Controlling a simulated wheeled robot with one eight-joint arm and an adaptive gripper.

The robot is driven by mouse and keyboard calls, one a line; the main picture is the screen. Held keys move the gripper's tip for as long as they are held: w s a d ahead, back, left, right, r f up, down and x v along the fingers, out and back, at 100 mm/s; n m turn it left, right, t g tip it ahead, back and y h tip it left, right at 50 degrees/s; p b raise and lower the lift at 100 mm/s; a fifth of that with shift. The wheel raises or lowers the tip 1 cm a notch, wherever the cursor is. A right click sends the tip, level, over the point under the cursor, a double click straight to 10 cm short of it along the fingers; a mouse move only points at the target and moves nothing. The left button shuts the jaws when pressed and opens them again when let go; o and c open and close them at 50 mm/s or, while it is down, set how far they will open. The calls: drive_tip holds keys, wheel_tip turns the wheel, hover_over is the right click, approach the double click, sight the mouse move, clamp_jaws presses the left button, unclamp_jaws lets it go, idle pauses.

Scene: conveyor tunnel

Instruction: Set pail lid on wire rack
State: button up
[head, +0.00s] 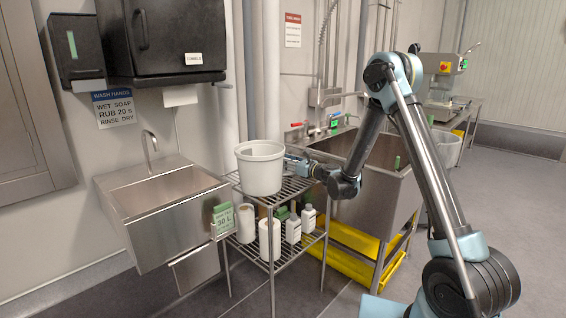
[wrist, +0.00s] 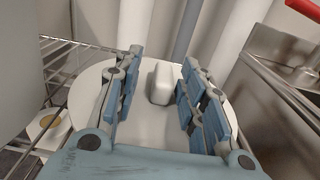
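The white pail lid (wrist: 88,100) is a round disc with a raised oblong handle (wrist: 160,82), lying flat at the level of the wire rack's top shelf in the wrist view. My gripper (wrist: 160,78) is open, with its blue-padded fingers on either side of the handle and a gap visible on both sides. In the head view my gripper (head: 297,165) is low over the rack, just right of the white pail (head: 260,172). The wire rack (head: 272,200) holds the pail on its top shelf. The lid is hidden behind the pail and gripper in the head view.
White bottles (head: 293,230) and rolls (head: 268,240) stand on the rack's lower shelf. A steel hand sink (head: 160,205) is left of the rack; a deep steel sink (head: 375,190) is close on the right. Pipes (head: 270,70) rise behind.

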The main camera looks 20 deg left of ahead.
drive_tip(key=v, duration=0.9)
drive_tip(key=shift+w+d, duration=0.1)
drive_tip(key=shift+d, duration=0.3)
drive_tip(key=shift+s+d+r, duration=0.15)
drive_tip(key=shift+s+d, duration=0.1)
drive_tip(key=shift+d, duration=0.1)
drive_tip(key=shift+d+r, duration=0.1)
drive_tip(key=shift+r, duration=0.05)
drive_tip(key=s+d+r+n+g+h, duration=0.1)
drive_tip(key=s+d+r+n+h, duration=0.2)
drive_tip(key=d, duration=0.4)
drive_tip(key=s+d+r+n+h, duration=0.1)
drive_tip(key=s+d+n, duration=0.2)
drive_tip(key=d+n, duration=0.35)
drive_tip(key=s+d+r+n+g+h, duration=0.1)
drive_tip(key=s+d+r+n+h, duration=0.2)
drive_tip(key=d, duration=0.5)
drive_tip(key=s+d+f+n+h, duration=0.3)
drive_tip(key=s+d, duration=0.5)
drive_tip(key=d, duration=0.1)
drive_tip(key=s+d+f+n+g+h, duration=0.1)
drive_tip(key=s+d+f+n+h, duration=0.2)
drive_tip(key=s+d, duration=0.6)
drive_tip(key=s+d+f+n+g+h, duration=0.1)
drive_tip(key=s+d+f+n+h, duration=0.2)
drive_tip(key=s+d, duration=0.6)
drive_tip(key=shift+d+f+n+h, duration=0.3)
drive_tip(key=shift+d+f+n, duration=0.2)
drive_tip(key=shift+d, duration=0.5)
